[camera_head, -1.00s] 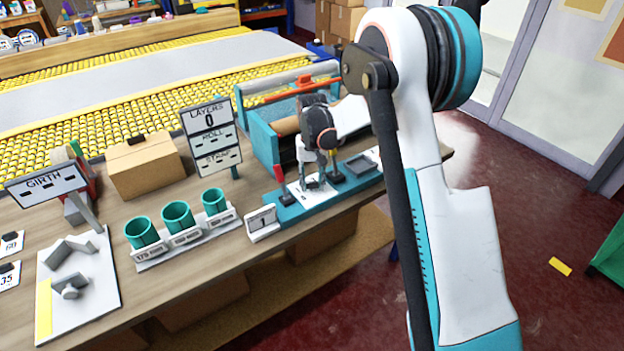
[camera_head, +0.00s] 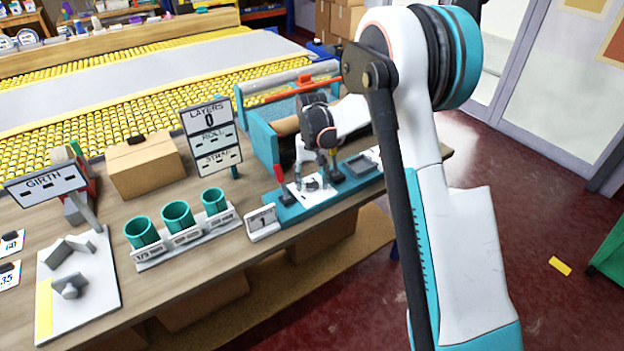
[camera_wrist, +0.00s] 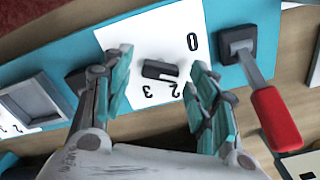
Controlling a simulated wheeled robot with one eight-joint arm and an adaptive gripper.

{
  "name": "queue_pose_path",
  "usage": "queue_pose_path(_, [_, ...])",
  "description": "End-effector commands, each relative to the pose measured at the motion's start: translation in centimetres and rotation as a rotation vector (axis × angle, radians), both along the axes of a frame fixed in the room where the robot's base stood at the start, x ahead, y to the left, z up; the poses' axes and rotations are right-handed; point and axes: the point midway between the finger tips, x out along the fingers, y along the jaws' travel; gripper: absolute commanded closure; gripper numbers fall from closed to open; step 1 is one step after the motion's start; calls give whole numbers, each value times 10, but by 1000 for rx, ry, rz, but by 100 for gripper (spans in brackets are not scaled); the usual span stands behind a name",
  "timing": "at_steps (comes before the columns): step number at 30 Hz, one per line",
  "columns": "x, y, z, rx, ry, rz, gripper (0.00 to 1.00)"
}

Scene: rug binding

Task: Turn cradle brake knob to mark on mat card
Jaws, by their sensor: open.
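The brake knob, a small dark bar-shaped knob (camera_wrist: 160,70), sits on a white dial plate (camera_wrist: 118,38) printed 0, 2 and 3. Another stretch of the dial is hidden by the right finger. The knob's bar lies roughly crosswise in the wrist view; I cannot tell which end points. My gripper (camera_wrist: 162,80) is open, with one finger on each side of the knob and gaps between. In the head view my gripper (camera_head: 317,166) is over the dial on the teal base (camera_head: 290,212). A small white card reading 1 (camera_head: 262,222) stands at the base's left end.
A red-handled lever (camera_wrist: 276,118) stands close right of the dial in the wrist view. A grey tray (camera_wrist: 35,100) is at its left. Teal cups (camera_head: 177,216), a LAYERS sign (camera_head: 211,138) and a cardboard box (camera_head: 146,167) stand left of the base in the head view.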

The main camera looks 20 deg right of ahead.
Motion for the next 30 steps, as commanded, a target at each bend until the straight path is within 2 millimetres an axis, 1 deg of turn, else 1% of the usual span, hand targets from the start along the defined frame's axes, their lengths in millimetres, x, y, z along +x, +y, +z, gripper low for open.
queue_pose_path(5, [0,0,19,0,0,0,47])
queue_pose_path(12, [0,0,68,0,0,0,47])
queue_pose_path(15, [0,0,87,0,0,0,47])
queue_pose_path(18, [0,0,101,0,0,0,47])
queue_pose_path(21, [0,0,111,0,0,0,47])
queue_pose_path(24, [0,0,117,0,0,0,47])
queue_pose_path(30, [0,0,118,0,0,0,47])
